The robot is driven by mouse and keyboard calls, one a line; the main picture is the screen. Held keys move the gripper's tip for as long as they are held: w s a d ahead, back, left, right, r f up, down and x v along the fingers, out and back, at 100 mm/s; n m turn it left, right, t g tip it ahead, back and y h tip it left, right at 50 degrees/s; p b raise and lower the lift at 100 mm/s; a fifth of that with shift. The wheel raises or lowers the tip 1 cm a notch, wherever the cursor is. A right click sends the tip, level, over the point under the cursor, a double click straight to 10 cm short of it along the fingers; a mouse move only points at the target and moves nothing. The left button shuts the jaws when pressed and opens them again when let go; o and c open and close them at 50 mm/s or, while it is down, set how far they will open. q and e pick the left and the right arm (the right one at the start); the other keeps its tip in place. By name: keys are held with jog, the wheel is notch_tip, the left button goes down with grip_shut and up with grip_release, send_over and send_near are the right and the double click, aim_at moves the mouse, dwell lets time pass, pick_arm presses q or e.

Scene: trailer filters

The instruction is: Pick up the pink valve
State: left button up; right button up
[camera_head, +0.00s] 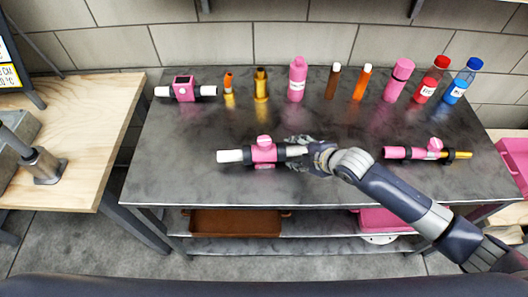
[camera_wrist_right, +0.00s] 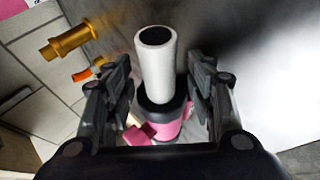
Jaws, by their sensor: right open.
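The pink valve (camera_head: 264,153) lies on the dark metal table, with a white pipe end to the left, black collars and a pink knob on top. Gaps show beside the white pipe; I cannot tell whether the fingers touch the body. My left gripper is not in view.
A second pink valve-like fitting (camera_head: 410,153) with an orange end lies to the right. A pink meter (camera_head: 184,90), an orange fitting (camera_head: 228,83), a brass fitting (camera_head: 261,85) and several bottles line the table's back. The table's front left is clear.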

grip_shut()
jog(key=shift+r, duration=0.5)
notch_tip(320, 180, up, 2)
jog(key=shift+w+r+b, duration=0.1)
jog(key=shift+r+b, duration=0.1)
jog(key=shift+b, duration=0.35)
jog(key=s+a+r+b, duration=0.1)
jog(key=s+a+b, duration=0.1)
jog(key=s, duration=1.4)
jog(key=shift+a+r+b, duration=0.3)
jog(key=shift+a+r, duration=0.05)
jog(key=shift+r, duration=0.05)
jog(key=shift+w, duration=0.15)
